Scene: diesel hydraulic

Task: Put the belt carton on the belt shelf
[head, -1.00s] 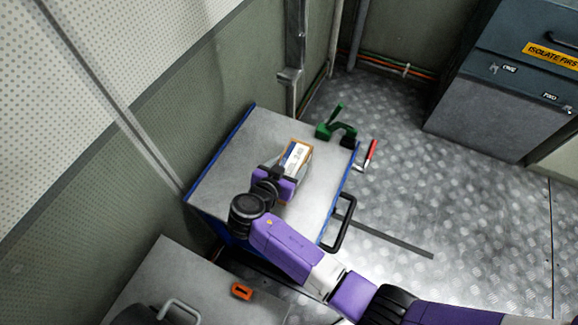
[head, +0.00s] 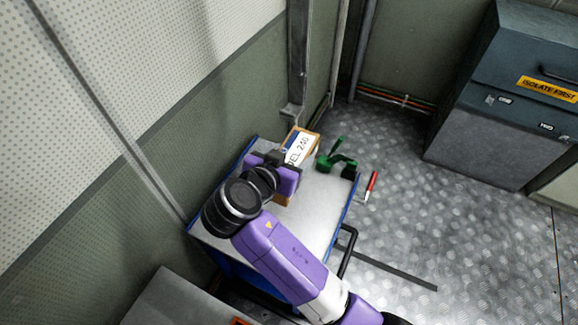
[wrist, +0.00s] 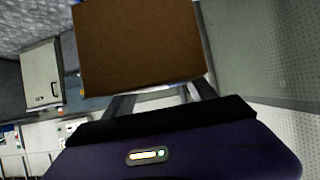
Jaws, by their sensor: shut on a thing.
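The belt carton (head: 299,146) is a brown box with a white label ending in "240" in the head view. My gripper (head: 280,166) is shut on it, above the blue-edged metal trolley top. In the wrist view the carton's plain brown face (wrist: 140,45) fills the top middle, just beyond my gripper (wrist: 160,97). The gripper hides part of the carton in the head view. I cannot make out a belt shelf in these frames.
A green tool (head: 338,160) stands on the far right corner of the trolley (head: 312,215). A red-handled tool (head: 371,184) shows beside it. A dark cabinet (head: 500,100) marked "ISOLATE FIRST" stands at the right. The wall is close on the left; open floor lies right.

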